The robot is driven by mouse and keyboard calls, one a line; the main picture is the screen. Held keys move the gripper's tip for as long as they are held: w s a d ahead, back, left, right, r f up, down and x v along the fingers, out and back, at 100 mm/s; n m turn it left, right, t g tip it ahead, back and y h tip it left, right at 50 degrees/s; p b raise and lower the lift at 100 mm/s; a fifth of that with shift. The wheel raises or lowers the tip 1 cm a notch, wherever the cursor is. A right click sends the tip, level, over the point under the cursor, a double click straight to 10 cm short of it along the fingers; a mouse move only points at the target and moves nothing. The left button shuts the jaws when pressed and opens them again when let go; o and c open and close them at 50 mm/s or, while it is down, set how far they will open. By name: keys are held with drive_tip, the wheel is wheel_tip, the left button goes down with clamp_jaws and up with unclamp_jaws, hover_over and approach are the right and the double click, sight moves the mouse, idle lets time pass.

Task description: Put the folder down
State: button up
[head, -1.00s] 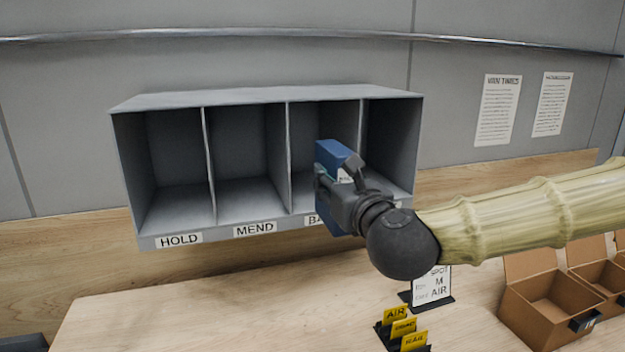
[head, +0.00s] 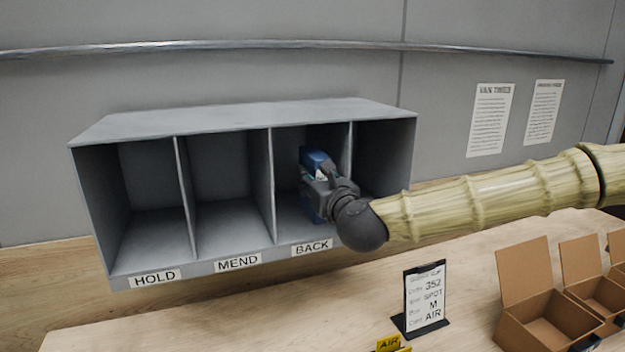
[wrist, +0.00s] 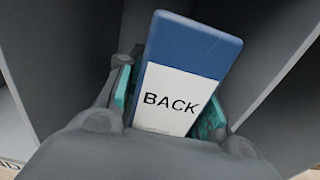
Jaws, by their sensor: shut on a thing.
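A blue folder (head: 318,160) with a white label reading BACK is in my gripper (head: 316,190). In the wrist view the folder (wrist: 192,45) stands between the teal-padded fingers of my gripper (wrist: 168,108), which is shut on it. The grey rack (head: 240,118) has compartments labelled HOLD, MEND and BACK; a further one at the right has its label hidden by my arm. The gripper and folder are at the BACK compartment (head: 290,205), inside its opening. Whether the folder touches the compartment floor cannot be told.
A sign stand (head: 425,298) and a yellow AIR card (head: 388,343) stand on the wooden table (head: 230,310). Open cardboard boxes (head: 545,315) are at the right. Two notices (head: 490,120) hang on the wall. The HOLD and MEND compartments are empty.

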drive_tip(key=x, duration=0.3)
drive_tip(key=shift+w+d+f+p, duration=0.1)
drive_tip(key=shift+w+d+p, duration=0.1)
drive_tip(key=shift+d+p, duration=0.15)
drive_tip(key=shift+w+p, duration=0.35)
drive_tip(key=shift+w, duration=0.15)
wheel_tip(320, 180, down, 3)
drive_tip(key=shift+a+f+p, duration=0.1)
drive_tip(key=shift+p, duration=0.8)
drive_tip(key=shift+f, duration=0.2)
drive_tip(key=shift+f, duration=0.2)
drive_tip(key=o, duration=0.9)
drive_tip(key=shift+c, duration=0.2)
drive_tip(key=shift+r, duration=0.1)
